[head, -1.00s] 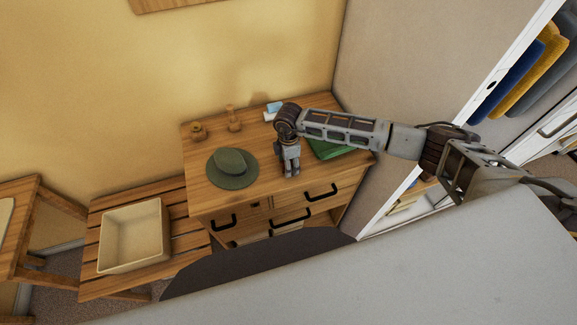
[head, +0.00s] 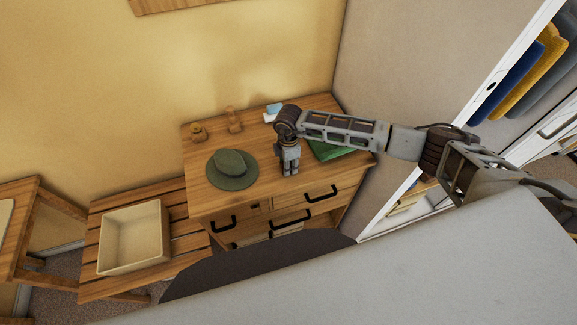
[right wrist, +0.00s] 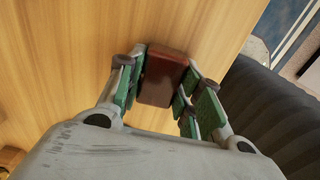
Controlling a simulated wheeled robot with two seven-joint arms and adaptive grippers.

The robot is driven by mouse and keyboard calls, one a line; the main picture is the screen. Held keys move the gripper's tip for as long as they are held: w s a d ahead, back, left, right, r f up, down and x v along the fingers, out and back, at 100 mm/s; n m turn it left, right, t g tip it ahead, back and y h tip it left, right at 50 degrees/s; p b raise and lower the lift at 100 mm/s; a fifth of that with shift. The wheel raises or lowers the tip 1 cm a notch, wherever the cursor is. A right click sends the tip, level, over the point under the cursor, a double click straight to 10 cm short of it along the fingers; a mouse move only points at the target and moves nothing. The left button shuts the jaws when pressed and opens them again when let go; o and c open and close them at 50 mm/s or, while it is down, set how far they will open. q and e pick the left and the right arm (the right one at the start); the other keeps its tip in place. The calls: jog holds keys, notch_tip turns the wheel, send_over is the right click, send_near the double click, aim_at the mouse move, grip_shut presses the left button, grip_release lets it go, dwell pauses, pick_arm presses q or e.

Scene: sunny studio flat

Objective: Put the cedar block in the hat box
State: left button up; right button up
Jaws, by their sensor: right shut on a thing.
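The cedar block (right wrist: 162,76) is a small reddish-brown block, seen between the fingers in the right wrist view. My right gripper (head: 290,173) points down over the front of the wooden dresser top; it also shows in the right wrist view (right wrist: 160,92), shut on the block. The fingers hide the block in the head view. Whether the block touches the dresser top is hard to tell. An open, empty cream box (head: 133,238), apparently the hat box, stands on the slatted bench at left, well away from the gripper. My left gripper is not in view.
On the dresser (head: 205,203), a green hat (head: 232,170) lies left of the gripper. Small wooden items (head: 235,120) stand at the back, near a pale blue item (head: 272,111). A green object (head: 327,150) lies under my right forearm. The slatted bench (head: 185,222) adjoins the dresser.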

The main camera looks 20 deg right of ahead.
jog(key=shift+r, duration=0.1)
notch_tip(320, 180, up, 8)
jog(key=shift+r+b, duration=0.15)
jog(key=shift+b, duration=0.85)
jog(key=shift+r, duration=0.8)
jog(key=shift+n, duration=0.5)
